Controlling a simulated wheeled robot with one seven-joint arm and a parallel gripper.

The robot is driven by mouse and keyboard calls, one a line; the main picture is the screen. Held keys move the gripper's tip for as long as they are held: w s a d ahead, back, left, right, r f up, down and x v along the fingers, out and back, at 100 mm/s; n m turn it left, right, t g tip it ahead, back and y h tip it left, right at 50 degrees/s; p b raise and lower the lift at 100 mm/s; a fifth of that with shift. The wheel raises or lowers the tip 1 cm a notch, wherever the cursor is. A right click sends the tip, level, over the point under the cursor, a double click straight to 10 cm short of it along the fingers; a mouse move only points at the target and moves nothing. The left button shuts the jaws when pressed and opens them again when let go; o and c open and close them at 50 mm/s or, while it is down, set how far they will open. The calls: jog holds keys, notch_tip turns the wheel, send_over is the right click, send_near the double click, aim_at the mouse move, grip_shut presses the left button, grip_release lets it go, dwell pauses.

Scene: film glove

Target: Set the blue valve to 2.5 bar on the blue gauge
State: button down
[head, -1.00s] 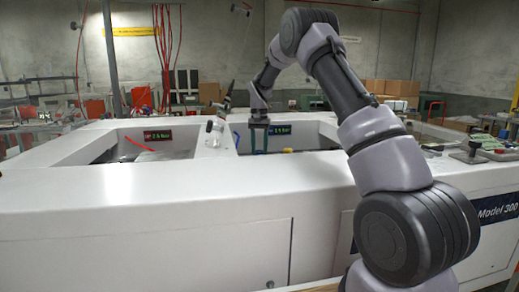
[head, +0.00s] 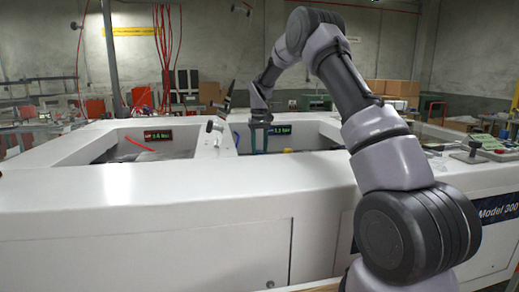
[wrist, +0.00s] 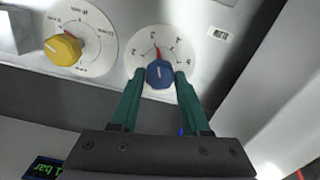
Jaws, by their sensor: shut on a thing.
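The blue valve (wrist: 160,74) is a round knob on a pale dial with a red pointer, in the wrist view. My gripper (wrist: 160,78) is shut on it, one green finger on each side. In the head view my gripper (head: 259,141) reaches down into the right opening of the white machine, and the blue valve is hidden there. A green-lit gauge display (head: 282,130) shows beside the fingers; its digits are too small to read surely. A display with "bar" (wrist: 43,169) is cut off at the wrist view's lower left.
A yellow knob (wrist: 63,48) on a larger dial stands left of the blue valve. Another gauge display (head: 158,135) with a red mark is in the left opening. The white machine's rim (head: 150,185) surrounds the openings.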

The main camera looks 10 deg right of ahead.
aim_at(260, 151)
dwell(0.3)
jog(key=shift+c, duration=1.9)
grip_release()
jog(key=shift+r, duration=0.15)
notch_tip(260, 151, up, 11)
jog(key=shift+f, duration=0.2)
jog(key=shift+r, duration=0.1)
jog(key=s+d+r+m+t+y, duration=0.1)
jog(key=s+d+r+t, duration=0.1)
jog(key=s+r, duration=0.65)
jog(key=s+d+r+m+t, duration=0.15)
jog(key=s+r, duration=0.45)
jog(key=s, duration=0.6)
jog(key=s+d+f+m+t, duration=0.1)
jog(key=s+f+m+t, duration=0.1)
jog(key=s, duration=0.8)
jog(key=s+d+f+m+t+y, duration=0.1)
jog(key=s+f+m, duration=0.1)
jog(key=s, duration=0.9)
jog(key=shift+s+d+f+t, duration=0.2)
jog(key=shift+s+d+t, duration=0.1)
jog(key=shift+t, duration=0.05)
